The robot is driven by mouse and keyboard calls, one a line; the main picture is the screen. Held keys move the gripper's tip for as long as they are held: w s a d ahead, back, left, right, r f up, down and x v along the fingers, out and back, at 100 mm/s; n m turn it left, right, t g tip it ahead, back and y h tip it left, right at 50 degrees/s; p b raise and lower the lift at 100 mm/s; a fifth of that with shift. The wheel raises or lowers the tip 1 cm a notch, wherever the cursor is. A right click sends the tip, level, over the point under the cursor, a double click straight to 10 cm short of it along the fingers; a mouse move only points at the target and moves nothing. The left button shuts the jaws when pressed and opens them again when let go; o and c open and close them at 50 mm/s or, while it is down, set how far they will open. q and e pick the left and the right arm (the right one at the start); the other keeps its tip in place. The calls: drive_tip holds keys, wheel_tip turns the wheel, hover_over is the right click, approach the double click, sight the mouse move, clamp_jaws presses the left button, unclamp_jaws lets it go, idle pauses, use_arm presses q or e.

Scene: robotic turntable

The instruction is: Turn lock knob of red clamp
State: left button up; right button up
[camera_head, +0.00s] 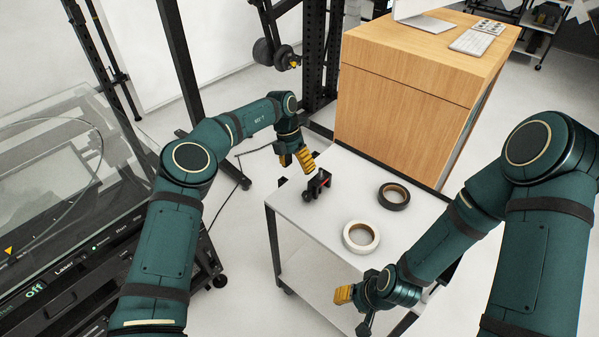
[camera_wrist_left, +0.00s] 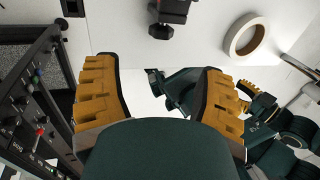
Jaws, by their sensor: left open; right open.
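The clamp (camera_head: 317,184) is a small dark body with a little red on it, standing on the white cart top near its left edge. In the left wrist view, part of the clamp (camera_wrist_left: 174,8) shows at the top edge with a round black knob (camera_wrist_left: 161,31) below it. My left gripper (camera_head: 296,160) has yellow fingers and is open, just to the upper left of the clamp and apart from it. Its open fingers (camera_wrist_left: 160,95) show empty in the left wrist view. My right gripper (camera_head: 343,295) is open and empty at the cart's front edge, away from the clamp.
A white tape roll (camera_head: 347,238) and a black tape roll (camera_head: 383,196) lie on the cart top (camera_head: 296,212) right of the clamp. A wooden cabinet (camera_head: 400,110) stands behind the cart. A glass-topped machine (camera_head: 50,190) is at the left.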

use_arm(q)
drive_tip(key=t+y+p, duration=0.3)
drive_tip(key=y, duration=0.1)
approach(308, 193)
drive_tip(key=f, duration=0.3)
drive_tip(key=a+f+b, duration=0.1)
drive_tip(key=f, duration=0.3)
drive_tip(key=w+f+b, duration=0.1)
drive_tip(key=f, duration=0.3)
drive_tip(key=shift+a+f, duration=0.15)
drive_tip(key=shift+f, duration=0.05)
drive_tip(key=shift+o, duration=0.2)
clamp_jaws()
